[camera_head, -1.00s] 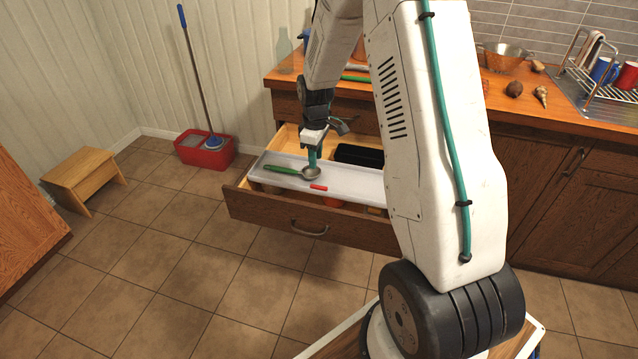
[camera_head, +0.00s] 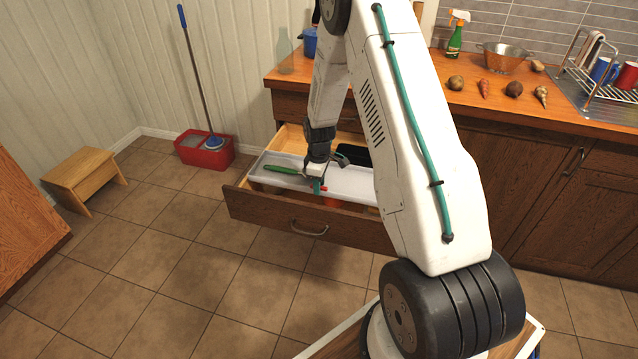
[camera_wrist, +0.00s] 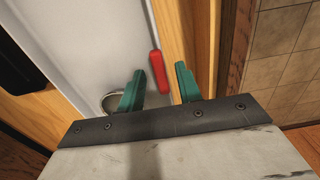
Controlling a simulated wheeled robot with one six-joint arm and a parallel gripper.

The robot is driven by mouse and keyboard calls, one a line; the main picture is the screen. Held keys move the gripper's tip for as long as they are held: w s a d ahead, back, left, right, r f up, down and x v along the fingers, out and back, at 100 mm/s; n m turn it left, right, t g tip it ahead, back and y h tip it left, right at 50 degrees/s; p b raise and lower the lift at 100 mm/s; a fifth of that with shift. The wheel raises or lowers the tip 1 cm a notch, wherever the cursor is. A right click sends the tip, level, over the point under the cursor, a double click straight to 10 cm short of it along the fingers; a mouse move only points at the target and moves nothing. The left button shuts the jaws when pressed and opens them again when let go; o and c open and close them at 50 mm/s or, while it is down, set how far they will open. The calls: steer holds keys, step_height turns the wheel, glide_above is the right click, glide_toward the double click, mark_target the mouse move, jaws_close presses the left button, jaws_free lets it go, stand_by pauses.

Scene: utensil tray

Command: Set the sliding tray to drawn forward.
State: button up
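The sliding tray (camera_head: 352,190) is a pale grey shallow tray lying inside the open drawer, near its front; it fills the left of the wrist view (camera_wrist: 95,45). A small red bar (camera_wrist: 157,70) sits along its front edge and shows partly in the head view (camera_head: 323,188). A ladle with a green handle (camera_head: 281,169) lies on the tray; in the wrist view its bowl (camera_wrist: 108,101) is partly behind a finger. My gripper (camera_wrist: 160,87) is open and empty, with its teal fingers over the tray's front edge. The red bar appears between and beyond the fingertips.
The drawer's dark wooden front (camera_head: 270,218) stands out from the cabinet, with its handle (camera_head: 309,229) facing the floor. A black box (camera_head: 352,154) is behind the tray, partly hidden by my arm. The tiled floor before the drawer is clear.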

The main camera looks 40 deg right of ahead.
jaws_close()
steer(key=shift+s+a, duration=0.75)
steer(key=shift+a, duration=0.15)
jaws_free()
steer(key=shift+a, duration=0.15)
step_height(320, 180, up, 8)
steer(key=shift+f, duration=0.1)
